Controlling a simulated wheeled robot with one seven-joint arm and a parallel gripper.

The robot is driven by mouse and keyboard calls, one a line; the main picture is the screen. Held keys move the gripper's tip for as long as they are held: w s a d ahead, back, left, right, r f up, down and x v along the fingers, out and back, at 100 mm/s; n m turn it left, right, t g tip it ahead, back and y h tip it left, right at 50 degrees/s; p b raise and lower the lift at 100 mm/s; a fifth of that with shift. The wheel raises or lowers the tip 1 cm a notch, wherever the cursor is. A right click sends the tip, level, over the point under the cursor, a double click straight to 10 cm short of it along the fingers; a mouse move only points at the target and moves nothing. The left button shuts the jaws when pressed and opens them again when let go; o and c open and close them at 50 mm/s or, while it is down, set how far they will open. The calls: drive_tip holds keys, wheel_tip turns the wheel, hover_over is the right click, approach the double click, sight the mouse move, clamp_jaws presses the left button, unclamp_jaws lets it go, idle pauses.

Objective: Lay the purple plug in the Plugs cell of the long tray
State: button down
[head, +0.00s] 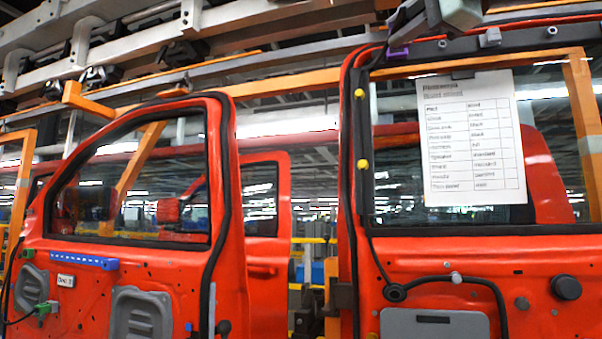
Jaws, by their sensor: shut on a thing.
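The purple plug (398,53) shows small at the top edge of the right door's window frame, just below the tips of my gripper (406,36). My gripper comes in from the top edge, grey and dark, and is shut on the plug. The picture is too small to tell whether the plug touches the door frame or is clear of it. The long tray and its Plugs cell are not in view.
Two red doors hang side by side, the left door (225,190) and the right door (400,262). A printed sheet (471,140) covers part of the right window. Yellow plugs (363,165) sit on the right door's edge. A blue strip (83,260) is on the left door.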

drive_tip(key=shift+w+d+r+p, duration=0.15)
drive_tip(key=shift+w+r+p, duration=0.35)
drive_tip(key=shift+r+p, duration=0.45)
